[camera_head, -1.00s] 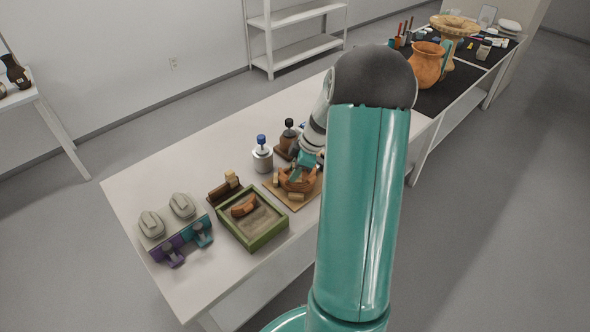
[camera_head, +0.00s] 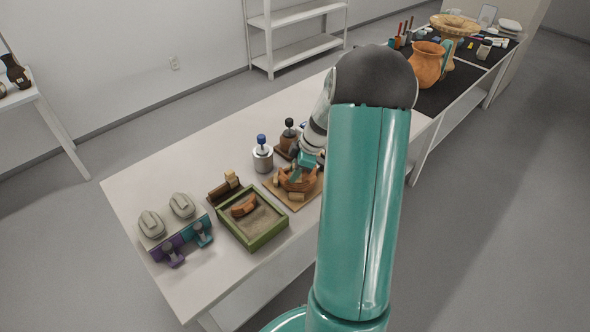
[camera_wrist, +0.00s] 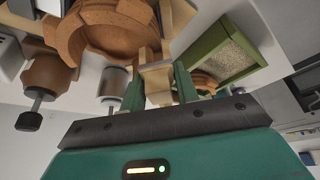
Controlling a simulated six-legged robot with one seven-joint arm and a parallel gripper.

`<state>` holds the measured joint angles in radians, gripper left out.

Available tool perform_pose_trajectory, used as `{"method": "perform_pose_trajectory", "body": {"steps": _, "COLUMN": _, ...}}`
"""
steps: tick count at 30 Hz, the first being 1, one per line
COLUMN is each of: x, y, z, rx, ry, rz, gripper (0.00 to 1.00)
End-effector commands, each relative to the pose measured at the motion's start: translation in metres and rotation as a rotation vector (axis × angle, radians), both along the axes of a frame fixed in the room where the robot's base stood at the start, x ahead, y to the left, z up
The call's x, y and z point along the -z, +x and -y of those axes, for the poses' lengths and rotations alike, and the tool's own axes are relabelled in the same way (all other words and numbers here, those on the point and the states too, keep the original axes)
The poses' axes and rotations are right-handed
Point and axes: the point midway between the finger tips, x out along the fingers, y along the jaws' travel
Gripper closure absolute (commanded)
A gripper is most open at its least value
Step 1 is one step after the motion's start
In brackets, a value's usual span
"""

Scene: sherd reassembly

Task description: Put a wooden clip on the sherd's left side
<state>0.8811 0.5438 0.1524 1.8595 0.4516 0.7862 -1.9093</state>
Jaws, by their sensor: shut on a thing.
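The partly rebuilt terracotta bowl (camera_head: 299,181) stands on a wooden board (camera_head: 284,199); its curved wall also shows in the wrist view (camera_wrist: 100,32). A pale wooden clip (camera_wrist: 158,78) is between the teal fingers of my gripper (camera_wrist: 158,88), which is shut on it. In the head view my gripper (camera_head: 303,164) is at the bowl's rim, partly hidden by my arm. The clip is close to the bowl's edge in the wrist view; I cannot tell whether it touches. A wooden block (camera_head: 296,197) shows at the bowl's front.
A green sand tray (camera_head: 255,243) holds a loose terracotta sherd (camera_head: 243,206). A brown holder (camera_head: 219,190) with a pale wooden piece (camera_head: 231,178) stands behind it. A blue-topped jar (camera_head: 262,157) and a dark-topped brown jar (camera_head: 289,138) stand close to the bowl. Purple and teal clamps lie at left.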

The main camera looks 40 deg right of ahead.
Motion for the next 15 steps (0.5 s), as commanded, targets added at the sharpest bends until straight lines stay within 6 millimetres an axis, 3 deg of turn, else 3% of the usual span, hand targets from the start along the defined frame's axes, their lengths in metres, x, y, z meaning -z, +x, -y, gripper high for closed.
{"method": "perform_pose_trajectory", "body": {"steps": 15, "x": 0.0075, "y": -0.0002, "z": -0.0001, "rx": 0.000, "ry": 0.001, "rz": -0.001, "gripper": 0.79}}
